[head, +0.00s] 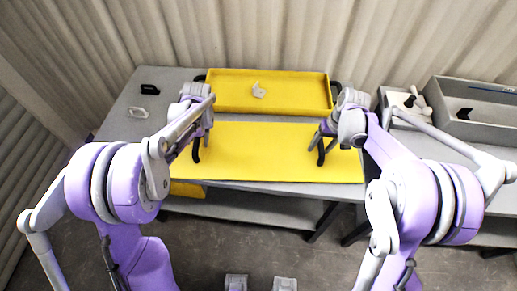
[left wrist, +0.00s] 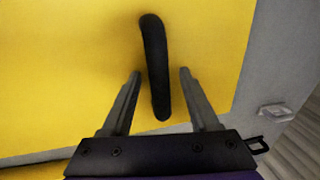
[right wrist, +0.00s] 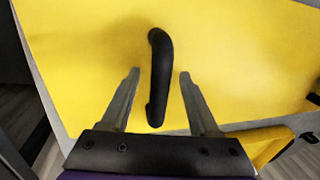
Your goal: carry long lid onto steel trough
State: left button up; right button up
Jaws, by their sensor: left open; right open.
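The long lid (head: 265,163) is a flat yellow panel with a black bar handle near each end, lying level at the front of the grey table. My left gripper (head: 198,137) is open over the left handle; in the left wrist view that handle (left wrist: 154,60) stands between the two fingers, apart from both. My right gripper (head: 327,133) is open over the right handle; in the right wrist view that handle (right wrist: 161,75) also stands between the spread fingers. A long grey open box, seemingly the steel trough (head: 484,131), stands at the right, partly cut off by the picture's edge.
A yellow tray (head: 232,110) with black end handles and a small pale object (head: 259,90) stands behind the lid. A black item (head: 149,88) and a pale item (head: 138,112) lie at the left. A smaller grey box (head: 393,98) stands beside the trough. A corrugated wall closes the back.

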pick_arm(q)
grip_shut()
pick_arm(e)
grip_shut()
dwell(1.1)
